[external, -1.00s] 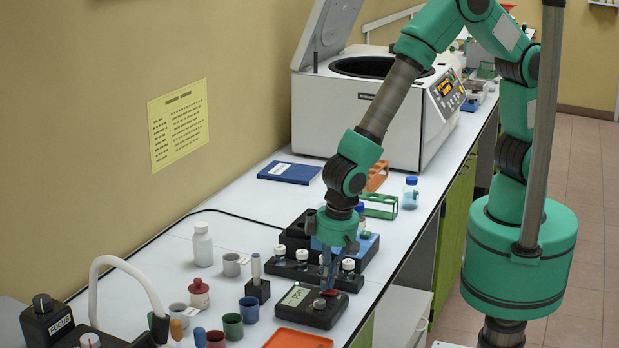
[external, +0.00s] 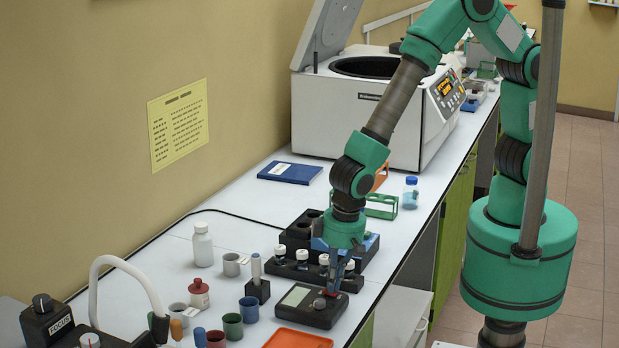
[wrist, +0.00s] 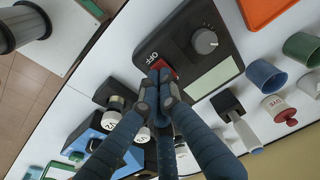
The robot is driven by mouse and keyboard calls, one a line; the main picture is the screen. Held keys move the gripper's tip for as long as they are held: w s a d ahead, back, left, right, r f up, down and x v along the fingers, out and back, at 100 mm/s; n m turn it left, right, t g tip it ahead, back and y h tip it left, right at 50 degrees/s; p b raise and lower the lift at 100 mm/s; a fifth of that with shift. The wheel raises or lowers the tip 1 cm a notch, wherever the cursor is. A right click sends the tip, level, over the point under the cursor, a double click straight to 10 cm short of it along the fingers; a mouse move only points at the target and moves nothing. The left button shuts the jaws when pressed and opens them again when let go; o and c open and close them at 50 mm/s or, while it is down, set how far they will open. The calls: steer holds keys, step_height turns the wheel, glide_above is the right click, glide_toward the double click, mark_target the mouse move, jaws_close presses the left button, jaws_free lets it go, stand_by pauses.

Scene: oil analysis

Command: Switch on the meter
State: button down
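The meter (external: 312,306) is a black box with a pale screen and a dark knob, standing near the front edge of the bench. In the wrist view the meter (wrist: 192,30) shows its grey knob, blank pale green screen and a red switch (wrist: 168,70) beside the word OFF. My gripper (external: 333,288) points down at the meter's right side. In the wrist view its blue fingers come together, and the tips (wrist: 161,88) are at the red switch, partly covering it. I cannot tell whether they touch it. I see nothing held between them.
A black rack with several white-capped vials (external: 302,258) stands close behind the meter. An orange tray (external: 297,340) is in front. A probe in a black stand (external: 257,280) and coloured cups (external: 249,309) are to the left. A centrifuge (external: 365,110) stands farther back.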

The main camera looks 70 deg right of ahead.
steer(key=shift+d+f, duration=0.1)
steer(key=shift+d, duration=0.05)
steer(key=shift+r, duration=0.45)
step_height(320, 180, up, 13)
steer(key=s+p, duration=0.2)
steer(key=shift+p, duration=0.4)
steer(key=shift+w+r, duration=0.1)
steer(key=shift+r, duration=0.1)
steer(key=shift+w+r+p, duration=0.3)
steer(key=shift+w+p, duration=0.25)
steer(key=shift+p, duration=0.55)
steer(key=shift+f, duration=0.25)
steer(key=f, duration=0.4)
steer(key=w+f, duration=0.1)
steer(key=f, duration=0.4)
steer(key=w+f+b, duration=0.1)
steer(key=f, duration=0.3)
steer(key=shift+f, duration=0.25)
